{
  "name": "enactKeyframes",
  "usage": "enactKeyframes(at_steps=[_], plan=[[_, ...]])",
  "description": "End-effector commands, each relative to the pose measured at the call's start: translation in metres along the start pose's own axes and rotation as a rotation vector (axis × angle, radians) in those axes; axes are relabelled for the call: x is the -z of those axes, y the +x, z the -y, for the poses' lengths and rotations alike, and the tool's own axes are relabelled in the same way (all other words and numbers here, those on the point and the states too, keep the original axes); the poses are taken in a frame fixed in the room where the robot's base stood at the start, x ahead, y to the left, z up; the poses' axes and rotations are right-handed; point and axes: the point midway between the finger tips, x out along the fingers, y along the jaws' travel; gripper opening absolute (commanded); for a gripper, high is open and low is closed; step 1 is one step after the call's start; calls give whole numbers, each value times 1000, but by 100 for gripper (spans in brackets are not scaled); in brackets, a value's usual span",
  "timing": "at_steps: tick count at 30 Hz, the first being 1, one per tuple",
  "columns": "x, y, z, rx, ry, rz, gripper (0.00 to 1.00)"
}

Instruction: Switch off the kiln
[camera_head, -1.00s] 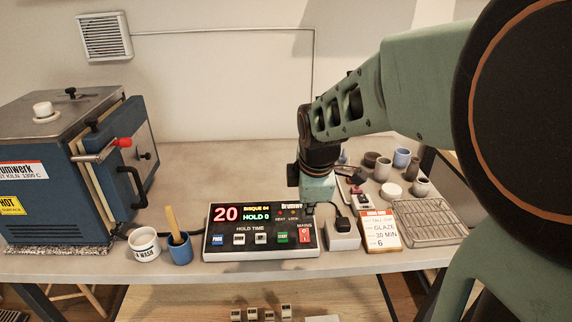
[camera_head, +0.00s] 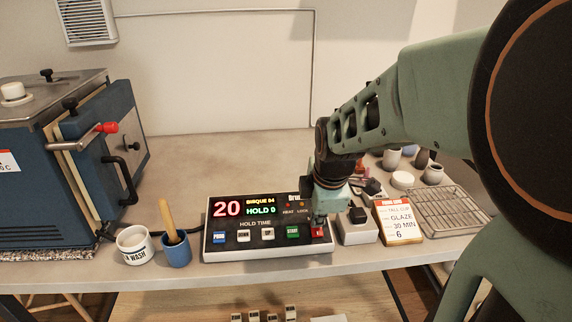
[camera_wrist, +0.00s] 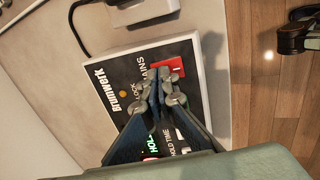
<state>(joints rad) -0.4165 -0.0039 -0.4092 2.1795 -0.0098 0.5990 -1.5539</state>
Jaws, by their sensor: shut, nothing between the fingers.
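The blue kiln (camera_head: 45,190) stands at the left of the bench with its red-tipped handle on the front. Its controller box (camera_head: 215,250) lies on the bench and shows a red 20, BISQUE 04 and HOLD 0. The red MAINS switch (camera_head: 318,232) is at the controller's right end. It also shows in the wrist view (camera_wrist: 172,69). My gripper (camera_head: 318,218) is shut and empty. In the wrist view my gripper's tips (camera_wrist: 160,75) are at the near edge of the red switch. I cannot tell whether they touch it.
A white socket block with a black plug (camera_head: 357,216) stands just right of the controller. A glaze card (camera_head: 399,222) and a wire rack (camera_head: 445,210) are further right. A white cup (camera_head: 138,245) and a blue cup (camera_head: 176,250) stand left.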

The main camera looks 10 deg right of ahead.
Motion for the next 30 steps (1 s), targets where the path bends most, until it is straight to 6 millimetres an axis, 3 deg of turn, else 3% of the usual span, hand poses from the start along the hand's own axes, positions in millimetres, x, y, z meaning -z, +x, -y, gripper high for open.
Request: enactKeyframes(at_steps=[11,17,30], plan=[[-1,1,1,0,0,0,0],[-2,13,0,4,2,2,0],[-1,9,3,16,1,1,0]])
